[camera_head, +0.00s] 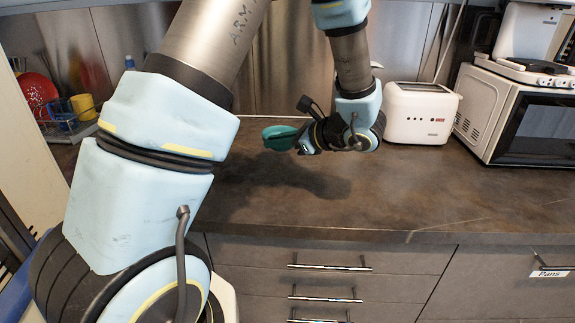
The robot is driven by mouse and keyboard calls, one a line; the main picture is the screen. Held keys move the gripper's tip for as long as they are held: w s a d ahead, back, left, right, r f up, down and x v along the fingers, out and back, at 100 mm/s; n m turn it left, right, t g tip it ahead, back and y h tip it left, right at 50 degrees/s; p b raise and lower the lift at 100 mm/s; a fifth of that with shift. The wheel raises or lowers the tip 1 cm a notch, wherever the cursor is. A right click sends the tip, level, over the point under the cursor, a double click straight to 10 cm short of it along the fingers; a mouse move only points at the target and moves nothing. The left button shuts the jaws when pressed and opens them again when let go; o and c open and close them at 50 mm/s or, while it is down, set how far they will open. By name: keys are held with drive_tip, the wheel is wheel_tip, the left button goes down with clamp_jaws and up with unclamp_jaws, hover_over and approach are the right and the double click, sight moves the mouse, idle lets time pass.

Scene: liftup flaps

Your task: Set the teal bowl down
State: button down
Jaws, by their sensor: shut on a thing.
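The teal bowl (279,137) is small in the head view, left of the picture's middle. My gripper (299,138) is shut on the bowl's right side. The bowl appears held above the dark countertop (400,195), with a shadow on the counter below and to the right. My wrist hides part of the grip, and the exact height of the bowl above the counter is hard to tell.
A white toaster (420,113) stands right of my gripper, with a white microwave (505,110) farther right. A dish rack (65,122) with a red plate (37,90) and yellow cup (84,106) is at the left. The counter's front middle and right are clear.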

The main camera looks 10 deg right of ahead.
drive_tip(key=shift+f+p, duration=0.7)
drive_tip(key=shift+f, duration=3.15)
drive_tip(key=c, duration=0.9)
unclamp_jaws()
